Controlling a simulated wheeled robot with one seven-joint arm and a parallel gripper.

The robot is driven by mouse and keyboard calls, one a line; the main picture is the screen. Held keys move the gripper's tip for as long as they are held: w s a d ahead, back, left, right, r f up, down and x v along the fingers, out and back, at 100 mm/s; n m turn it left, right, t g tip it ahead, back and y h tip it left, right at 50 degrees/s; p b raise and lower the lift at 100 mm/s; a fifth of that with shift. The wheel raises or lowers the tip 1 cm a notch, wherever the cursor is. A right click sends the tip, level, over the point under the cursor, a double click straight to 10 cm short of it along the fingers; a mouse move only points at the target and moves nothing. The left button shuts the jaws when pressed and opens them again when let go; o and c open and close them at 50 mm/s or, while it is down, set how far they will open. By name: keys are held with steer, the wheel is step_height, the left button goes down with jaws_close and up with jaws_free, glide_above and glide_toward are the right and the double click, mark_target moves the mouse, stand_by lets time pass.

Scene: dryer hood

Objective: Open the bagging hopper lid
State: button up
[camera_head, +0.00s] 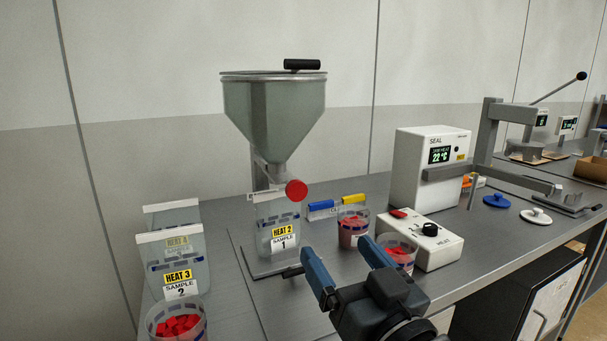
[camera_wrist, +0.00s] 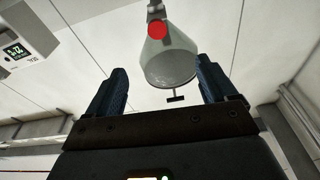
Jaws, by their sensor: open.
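The bagging hopper (camera_head: 275,112) is a grey-green cone on a stand, with a red round knob (camera_head: 296,190) at its outlet. Its flat lid (camera_head: 255,73) lies across the top and looks closed. A black bar handle (camera_head: 302,65) sits on the lid toward the right. My gripper (camera_head: 337,247) is open and empty, low in front of the hopper and well below the lid. In the wrist view the hopper (camera_wrist: 168,58) appears upside down beyond the spread blue fingers, with the handle (camera_wrist: 176,98) near the bottom of it.
A labelled bag (camera_head: 278,225) hangs under the outlet. More bags (camera_head: 178,262) and a cup of red pieces (camera_head: 177,328) stand at left. Cups (camera_head: 398,252), a control box (camera_head: 430,238) and the white sealer (camera_head: 428,165) stand at right. The air around the lid is clear.

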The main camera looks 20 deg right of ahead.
steer(key=w+r+t, duration=0.1)
steer(key=w+r, duration=0.5)
steer(key=r, duration=0.6)
steer(key=n+t+p, duration=0.1)
glide_toward(304, 61)
steer(key=x, duration=0.4)
steer(key=shift+p+x, duration=0.9)
steer(key=shift+x, duration=2.45)
steer(key=shift+c, duration=0.3)
steer(key=c, duration=1.4)
steer(key=shift+r, duration=0.1)
